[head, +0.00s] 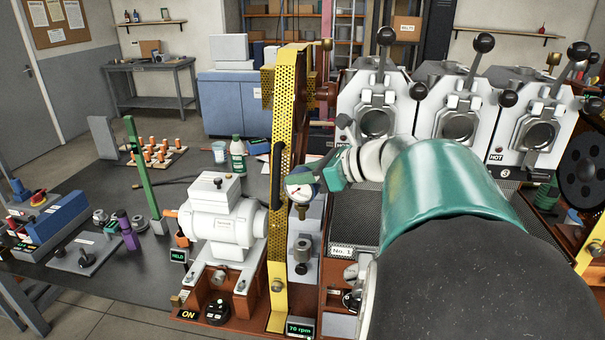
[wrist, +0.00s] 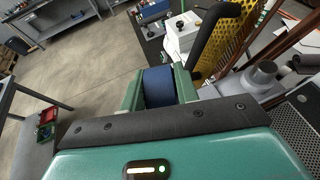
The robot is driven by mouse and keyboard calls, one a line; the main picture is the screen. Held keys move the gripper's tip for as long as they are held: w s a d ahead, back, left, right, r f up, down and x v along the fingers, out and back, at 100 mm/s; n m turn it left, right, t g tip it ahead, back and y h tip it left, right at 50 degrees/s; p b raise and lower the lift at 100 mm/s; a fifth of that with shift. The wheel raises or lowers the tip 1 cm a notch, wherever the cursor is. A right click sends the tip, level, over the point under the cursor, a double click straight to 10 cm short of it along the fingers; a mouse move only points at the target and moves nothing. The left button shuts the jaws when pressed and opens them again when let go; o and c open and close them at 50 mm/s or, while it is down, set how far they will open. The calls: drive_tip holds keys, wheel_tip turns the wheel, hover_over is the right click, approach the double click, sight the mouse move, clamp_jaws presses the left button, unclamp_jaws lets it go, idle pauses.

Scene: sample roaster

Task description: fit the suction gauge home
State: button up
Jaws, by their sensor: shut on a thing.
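The suction gauge (head: 296,194) has a round white dial with a red mark and a short stem pointing down. In the head view it is upright beside the yellow perforated guard, partly covered by my gripper (head: 318,178). My gripper is shut on it. In the wrist view the dark blue round body of the gauge (wrist: 160,88) sits between the two green fingers. Below the stem, a grey metal fitting (head: 302,248) stands on a grey block. The stem appears above the fitting, with a gap between them. How well they line up is unclear.
The yellow perforated guard (head: 285,130) with its black handle stands close on the left. A white motor (head: 222,222) is beyond it. White roaster units (head: 375,118) with black-knobbed levers stand behind my arm. My arm hides much of the right side.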

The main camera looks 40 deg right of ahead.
sight(304, 214)
drive_tip(key=shift+s+f, duration=0.1)
drive_tip(key=shift+f, duration=5.15)
drive_tip(key=o, duration=1.2)
drive_tip(key=shift+c, duration=0.2)
drive_tip(key=shift+d, duration=0.1)
drive_tip(key=v, duration=1.3)
drive_tip(key=shift+s+r, duration=0.2)
drive_tip(key=shift+s, duration=0.1)
